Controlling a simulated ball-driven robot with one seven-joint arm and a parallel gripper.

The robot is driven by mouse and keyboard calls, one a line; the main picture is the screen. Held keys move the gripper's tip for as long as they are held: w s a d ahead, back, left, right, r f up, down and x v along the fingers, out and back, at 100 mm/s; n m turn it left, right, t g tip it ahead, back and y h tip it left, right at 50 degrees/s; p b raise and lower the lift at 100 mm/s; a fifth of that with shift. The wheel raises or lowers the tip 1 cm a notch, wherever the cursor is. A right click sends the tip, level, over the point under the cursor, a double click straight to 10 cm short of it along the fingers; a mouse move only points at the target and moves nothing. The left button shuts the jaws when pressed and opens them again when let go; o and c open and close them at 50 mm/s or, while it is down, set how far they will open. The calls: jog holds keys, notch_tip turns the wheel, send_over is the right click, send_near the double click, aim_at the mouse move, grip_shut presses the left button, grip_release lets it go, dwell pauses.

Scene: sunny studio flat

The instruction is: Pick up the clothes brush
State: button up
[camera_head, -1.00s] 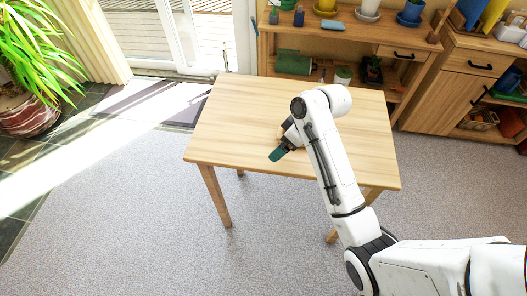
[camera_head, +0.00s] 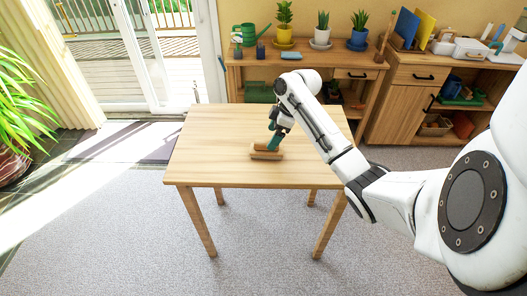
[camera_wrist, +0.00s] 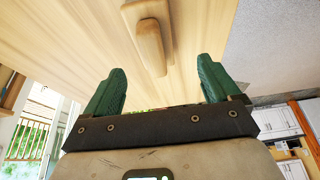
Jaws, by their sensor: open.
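The clothes brush (camera_head: 265,155) is a light wooden piece lying on the wooden table (camera_head: 205,150), near its middle. In the wrist view the brush (camera_wrist: 149,45) shows a wide wooden body and a narrower rounded end, ahead of the fingers. My gripper (camera_head: 274,141) has green fingers pointing down at the brush, close to it in the head view. In the wrist view my gripper (camera_wrist: 161,84) is open, its two fingers wide apart with nothing between them. The brush lies beyond the fingertips, roughly in line with the gap. Its bristles are not visible.
The tabletop around the brush is clear. A wooden shelf (camera_head: 300,72) with potted plants and a green watering can (camera_head: 248,36) stands behind the table. A cabinet (camera_head: 407,97) is at the right. Grey carpet (camera_head: 120,235) lies open at the front left.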

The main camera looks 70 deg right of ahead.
jog(key=shift+d+p+x, duration=0.2)
jog(key=shift+p+x, duration=0.05)
jog(key=shift+x, duration=1.75)
jog(key=shift+d+p+x, duration=0.2)
jog(key=shift+x, duration=1.75)
jog(key=shift+w, duration=0.2)
jog(key=c, duration=1.2)
